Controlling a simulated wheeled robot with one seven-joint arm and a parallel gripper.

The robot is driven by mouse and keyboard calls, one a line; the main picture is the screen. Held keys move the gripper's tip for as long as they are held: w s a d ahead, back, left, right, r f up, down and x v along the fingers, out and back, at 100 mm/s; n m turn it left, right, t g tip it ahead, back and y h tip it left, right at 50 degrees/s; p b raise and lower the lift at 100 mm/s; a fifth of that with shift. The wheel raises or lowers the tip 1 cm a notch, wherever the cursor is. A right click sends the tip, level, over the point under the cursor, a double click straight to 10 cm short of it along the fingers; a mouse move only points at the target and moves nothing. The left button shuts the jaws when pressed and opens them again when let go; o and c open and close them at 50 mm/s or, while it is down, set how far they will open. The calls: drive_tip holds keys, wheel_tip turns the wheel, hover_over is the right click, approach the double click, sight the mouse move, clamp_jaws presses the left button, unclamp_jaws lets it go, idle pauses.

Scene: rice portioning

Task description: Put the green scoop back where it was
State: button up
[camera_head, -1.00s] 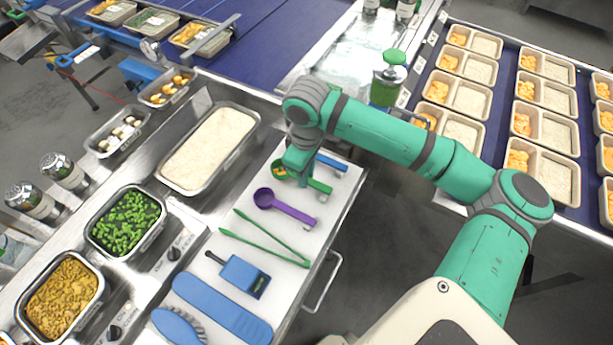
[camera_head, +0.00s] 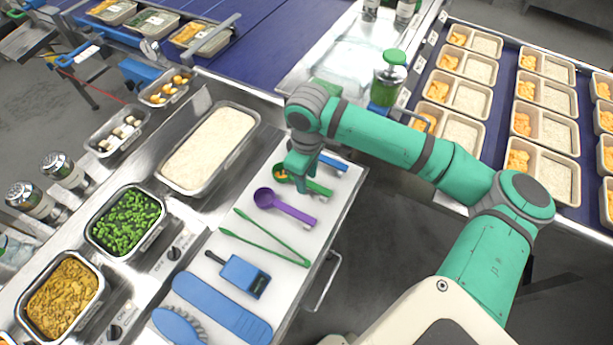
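The green scoop (camera_head: 318,187) lies on the white board (camera_head: 335,212), between the purple scoop (camera_head: 288,208) and a blue-handled utensil (camera_head: 333,163). Its bowl end is at the left and its handle points to the lower right. My gripper (camera_head: 303,174) is directly over the green scoop in this view and covers part of it. The fingers are small and partly hidden by the wrist, so I cannot tell whether they are open or touch the scoop.
A rice tray (camera_head: 252,122) stands to the left, with peas (camera_head: 163,222) nearby. Filled meal trays (camera_head: 480,118) line the belt at right.

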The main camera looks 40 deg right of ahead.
wheel_tip(320, 180, up, 12)
idle(0.5)
idle(0.5)
